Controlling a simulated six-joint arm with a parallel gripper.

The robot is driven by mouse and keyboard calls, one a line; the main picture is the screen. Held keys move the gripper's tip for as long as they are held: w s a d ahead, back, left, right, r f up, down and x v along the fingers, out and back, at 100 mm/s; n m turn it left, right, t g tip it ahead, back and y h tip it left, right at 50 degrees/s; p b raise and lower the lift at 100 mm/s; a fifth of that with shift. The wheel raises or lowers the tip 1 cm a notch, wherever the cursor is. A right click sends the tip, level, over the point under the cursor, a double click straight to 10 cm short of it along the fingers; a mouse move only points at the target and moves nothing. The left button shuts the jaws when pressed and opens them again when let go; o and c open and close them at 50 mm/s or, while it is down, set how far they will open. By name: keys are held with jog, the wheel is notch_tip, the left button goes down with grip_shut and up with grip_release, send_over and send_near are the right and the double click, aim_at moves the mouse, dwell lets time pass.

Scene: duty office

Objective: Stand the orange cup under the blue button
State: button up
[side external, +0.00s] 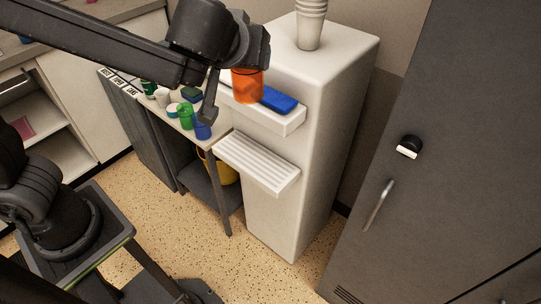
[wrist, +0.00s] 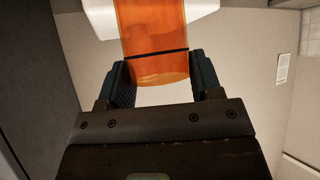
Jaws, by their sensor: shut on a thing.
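The orange cup (side external: 247,86) is held roughly upright in front of the upper ledge of a white dispenser (side external: 305,150). In the side view it is just left of the blue button (side external: 279,99) and about level with it, not below it. The slatted drip tray (side external: 258,164) juts out lower down and is empty. My gripper (wrist: 161,76) is shut on the orange cup (wrist: 158,42), with one finger on each side of it in the wrist view. The blue button cannot be made out in the wrist view.
Green and blue cups and several other items stand on a small table (side external: 216,144) left of the dispenser. A stack of pale cups (side external: 311,24) stands on the dispenser's top. A dark cabinet (side external: 450,170) stands to the right. The space above the drip tray is clear.

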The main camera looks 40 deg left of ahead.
jog(key=s+d+m+h, duration=0.1)
jog(key=s+d, duration=0.4)
jog(key=s, duration=0.3)
notch_tip(320, 180, down, 31)
jog(key=w, duration=0.1)
jog(key=w+a, duration=0.2)
jog(key=w, duration=0.3)
jog(key=w+a, duration=0.3)
jog(key=w, duration=0.2)
jog(key=w+a, duration=0.2)
jog(key=w, duration=0.4)
jog(key=shift+w+a, duration=0.1)
jog(key=shift+a, duration=0.2)
jog(key=shift+f, duration=0.15)
jog(key=shift+f, duration=0.15)
jog(key=o, duration=1.2)
